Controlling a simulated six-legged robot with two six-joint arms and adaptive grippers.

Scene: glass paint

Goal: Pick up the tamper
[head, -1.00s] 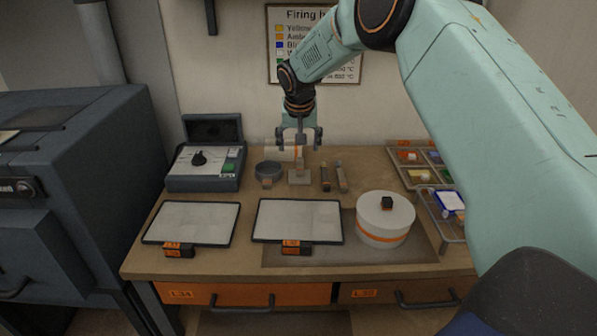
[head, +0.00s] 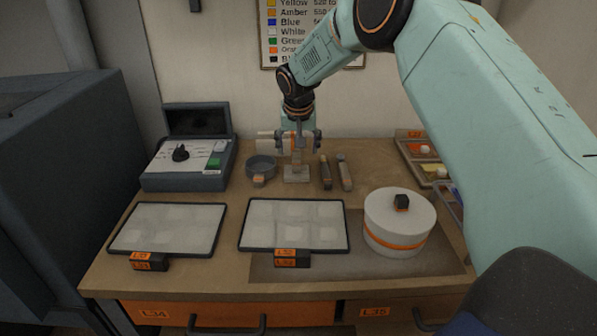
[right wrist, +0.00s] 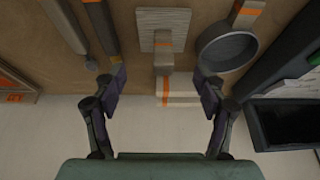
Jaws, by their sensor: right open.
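The tamper (head: 296,174) stands upright on the workbench, a pale flat square base with an upright handle. In the right wrist view its ribbed base (right wrist: 164,22) is at the top centre, with the handle end pointing toward the camera. My right gripper (head: 300,142) is open and empty, pointing down over the tamper. In the right wrist view the fingers of my right gripper (right wrist: 161,85) stand wide apart on either side of the handle's line, with no contact seen. My left gripper is not in view.
A round grey dish (head: 262,166) is close left of the tamper, and two slim tools (head: 325,174) lie close right. A white roll (head: 268,143) with an orange band lies behind. Two framed panels (head: 295,225) and a white lidded pot (head: 400,215) are in front.

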